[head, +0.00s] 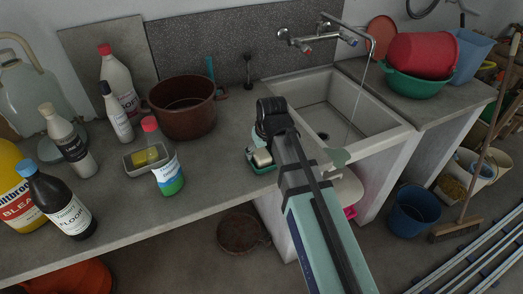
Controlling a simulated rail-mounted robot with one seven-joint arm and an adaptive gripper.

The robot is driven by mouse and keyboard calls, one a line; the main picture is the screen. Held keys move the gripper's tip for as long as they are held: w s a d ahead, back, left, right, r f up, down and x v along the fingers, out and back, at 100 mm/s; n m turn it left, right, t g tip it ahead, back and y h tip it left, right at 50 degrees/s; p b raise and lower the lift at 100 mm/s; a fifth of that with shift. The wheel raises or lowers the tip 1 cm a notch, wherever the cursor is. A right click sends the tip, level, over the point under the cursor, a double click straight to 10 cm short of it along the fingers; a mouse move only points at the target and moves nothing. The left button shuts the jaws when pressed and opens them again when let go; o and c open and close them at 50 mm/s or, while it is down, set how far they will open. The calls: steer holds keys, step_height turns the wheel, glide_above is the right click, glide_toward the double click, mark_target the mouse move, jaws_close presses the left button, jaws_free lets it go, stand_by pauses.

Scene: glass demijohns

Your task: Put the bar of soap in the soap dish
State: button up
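A pale cream block, which looks like the bar of soap (262,157), shows just below my gripper (266,138) in the head view. A small teal-green dish (263,169), which looks like the soap dish, is directly under the block near the counter's front edge. I cannot tell whether the block rests in the dish or is held just above it. My gripper is black and points down there. Its fingertips are hidden or too small to show whether they are open or shut. My forearm hides the area to the right of the dish.
A grey tray (133,167) with a yellow block (146,156) stands left, beside a red-capped bottle (167,165). A brown pot (183,106) stands behind. Several bottles crowd the left. The sink (326,105), with running water, is right of my gripper.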

steer(key=b+v, duration=0.2)
steer(key=v, duration=1)
steer(key=shift+r, duration=0.1)
stand_by(2.4)
